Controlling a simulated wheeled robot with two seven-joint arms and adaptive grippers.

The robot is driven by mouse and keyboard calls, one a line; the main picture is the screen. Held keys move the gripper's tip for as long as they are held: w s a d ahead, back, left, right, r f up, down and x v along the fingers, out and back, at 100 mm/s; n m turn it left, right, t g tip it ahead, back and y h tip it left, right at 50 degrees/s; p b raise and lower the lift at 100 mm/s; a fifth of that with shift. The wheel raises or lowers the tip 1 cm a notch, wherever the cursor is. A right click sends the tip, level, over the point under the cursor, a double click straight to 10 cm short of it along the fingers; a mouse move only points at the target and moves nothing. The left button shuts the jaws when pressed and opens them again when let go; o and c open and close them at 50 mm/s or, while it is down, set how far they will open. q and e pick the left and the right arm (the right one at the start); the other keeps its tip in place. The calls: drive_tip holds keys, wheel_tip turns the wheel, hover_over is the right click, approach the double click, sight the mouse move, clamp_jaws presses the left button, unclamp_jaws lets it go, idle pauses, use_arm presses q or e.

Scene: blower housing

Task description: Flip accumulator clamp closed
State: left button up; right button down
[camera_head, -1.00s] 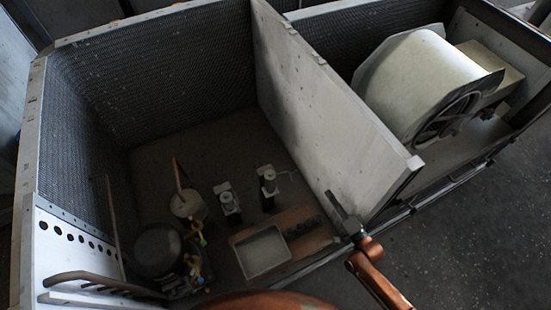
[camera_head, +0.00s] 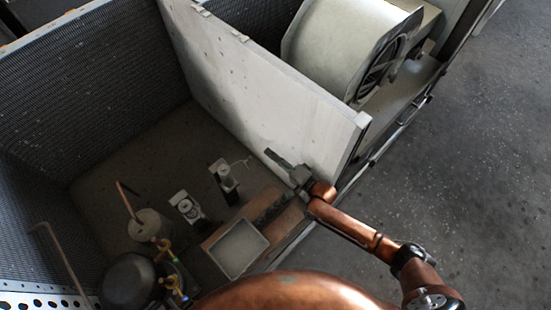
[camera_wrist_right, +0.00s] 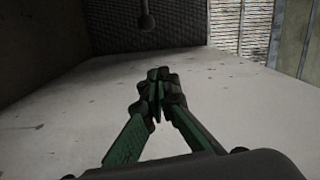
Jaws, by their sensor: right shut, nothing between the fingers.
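The accumulator (camera_head: 150,227) looks like a small beige cylinder with a copper pipe, standing in the left compartment of the housing at lower left in the head view. I cannot make out its clamp as open or closed at this size. My right gripper (camera_head: 275,157) is in front of the light divider panel, to the right of the accumulator and well apart from it. In the right wrist view its green fingers (camera_wrist_right: 158,77) meet at the tips with nothing between them. My left gripper is not in view.
The divider panel (camera_head: 270,90) stands beside my right gripper. A dark compressor (camera_head: 128,283) with brass fittings is near the accumulator. Two small devices (camera_head: 187,207) (camera_head: 224,178) and a pale tray (camera_head: 238,248) lie between. The blower (camera_head: 345,45) is beyond the panel.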

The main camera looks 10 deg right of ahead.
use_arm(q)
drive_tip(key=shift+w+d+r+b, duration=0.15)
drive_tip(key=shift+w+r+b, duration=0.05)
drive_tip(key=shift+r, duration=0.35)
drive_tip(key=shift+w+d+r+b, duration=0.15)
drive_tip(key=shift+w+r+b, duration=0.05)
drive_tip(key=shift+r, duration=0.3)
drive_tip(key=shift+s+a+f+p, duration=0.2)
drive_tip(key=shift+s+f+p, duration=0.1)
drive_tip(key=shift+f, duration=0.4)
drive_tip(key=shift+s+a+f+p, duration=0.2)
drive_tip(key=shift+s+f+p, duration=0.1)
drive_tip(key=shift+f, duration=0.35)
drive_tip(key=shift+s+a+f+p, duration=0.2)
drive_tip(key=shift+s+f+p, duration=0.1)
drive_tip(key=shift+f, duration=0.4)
use_arm(e)
drive_tip(key=shift+w+a+f, duration=0.1)
drive_tip(key=shift+a+f, duration=0.05)
drive_tip(key=shift+a, duration=1.1)
drive_tip(key=shift+w+a+f, duration=0.1)
drive_tip(key=shift+a+f, duration=0.05)
drive_tip(key=shift+a, duration=1.1)
